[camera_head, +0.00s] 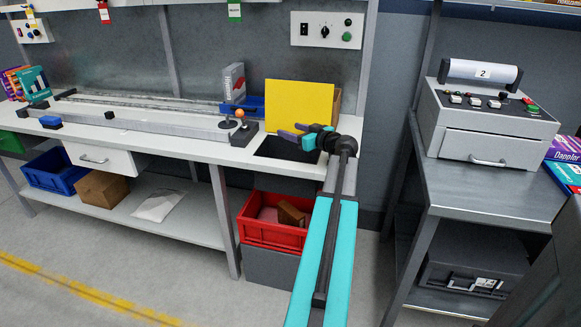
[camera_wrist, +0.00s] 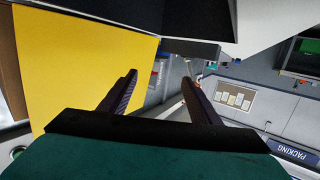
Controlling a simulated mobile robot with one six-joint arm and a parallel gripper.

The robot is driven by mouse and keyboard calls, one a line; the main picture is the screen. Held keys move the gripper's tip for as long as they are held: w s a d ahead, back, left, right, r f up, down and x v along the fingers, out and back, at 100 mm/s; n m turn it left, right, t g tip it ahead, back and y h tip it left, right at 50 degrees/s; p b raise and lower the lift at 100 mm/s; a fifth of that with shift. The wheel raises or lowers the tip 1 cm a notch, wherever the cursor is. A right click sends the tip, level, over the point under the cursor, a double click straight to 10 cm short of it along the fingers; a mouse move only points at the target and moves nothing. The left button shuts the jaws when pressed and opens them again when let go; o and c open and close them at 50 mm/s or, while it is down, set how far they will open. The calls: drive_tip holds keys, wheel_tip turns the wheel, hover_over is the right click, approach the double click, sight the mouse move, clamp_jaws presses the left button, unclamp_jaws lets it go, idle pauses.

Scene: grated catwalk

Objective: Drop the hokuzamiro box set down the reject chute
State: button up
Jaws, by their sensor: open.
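A grey box with red lettering (camera_head: 234,83), too small to read for certain, stands upright at the back of the bench, left of the yellow panel. It may be the hokuzamiro box set. A dark square opening in the bench top (camera_head: 277,150), which looks like the reject chute, lies in front of the yellow panel. My gripper (camera_head: 289,131) is just above this opening, pointing left. In the wrist view my gripper (camera_wrist: 158,88) has its fingers apart with nothing between them. My gripper hides part of the opening's back edge.
The yellow panel (camera_head: 300,105) stands close behind my gripper and fills the left of the wrist view (camera_wrist: 70,65). A joystick box (camera_head: 243,131) sits left of the opening. A red crate (camera_head: 262,232) holding boxes is below. A label machine (camera_head: 490,120) stands right.

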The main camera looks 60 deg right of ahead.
drive_tip(key=v, duration=1.3)
drive_tip(key=shift+s+a+b, duration=0.2)
drive_tip(key=shift+s+b, duration=0.1)
drive_tip(key=shift+s, duration=0.05)
idle(0.5)
